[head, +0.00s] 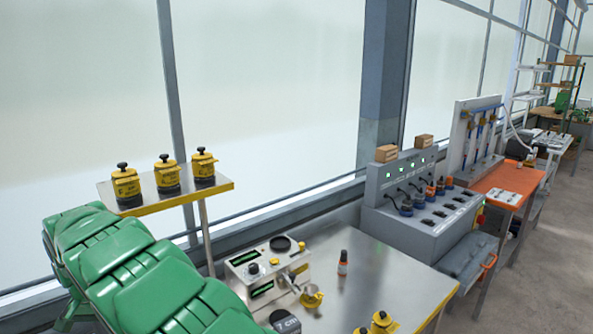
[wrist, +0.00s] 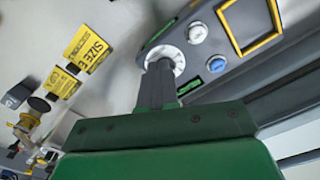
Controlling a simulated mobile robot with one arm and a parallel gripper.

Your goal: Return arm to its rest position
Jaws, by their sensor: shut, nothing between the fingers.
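My gripper (wrist: 158,66) shows in the wrist view as two dark grey fingers beyond a green housing. The fingers are together and nothing shows between them. Their tips overlap a round white dial on a grey machine panel (wrist: 207,62); I cannot tell whether they touch it. I cannot make out the fingers in the head view.
Yellow canisters (head: 166,175) stand on a raised shelf (head: 150,200). An orange-topped bench (head: 508,180) lies beyond. Floor at right is clear.

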